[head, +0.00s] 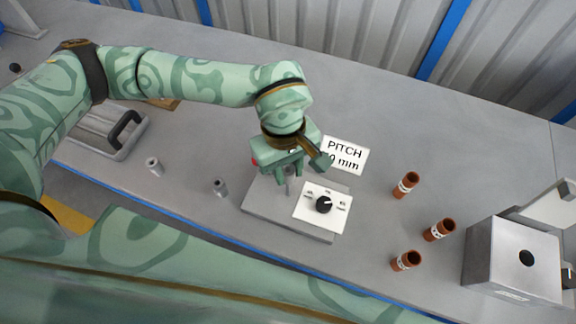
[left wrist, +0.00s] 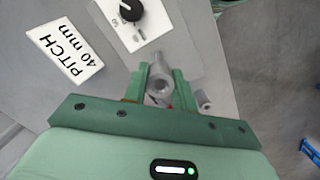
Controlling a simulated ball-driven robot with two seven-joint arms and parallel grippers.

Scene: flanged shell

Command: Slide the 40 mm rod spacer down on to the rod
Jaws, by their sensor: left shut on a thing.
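The spacer, a grey hollow cylinder (left wrist: 160,90), sits between the fingers of my left gripper (left wrist: 163,86) in the left wrist view, its open end facing the camera. In the head view my left gripper (head: 287,180) is shut on it above the grey base plate (head: 262,212); a small grey part (head: 289,187) shows below the fingers. I cannot tell whether that is the spacer or the rod, nor whether the spacer is around the rod. My right gripper is out of view. A sign (left wrist: 65,50) reads "PITCH 40 mm".
A white dial panel with a black knob (head: 323,205) is on the plate, right of the gripper. Two loose grey cylinders (head: 219,187) (head: 153,166) stand to the left. Three brown tubes (head: 438,230) and a metal box (head: 512,262) with a hole are at the right.

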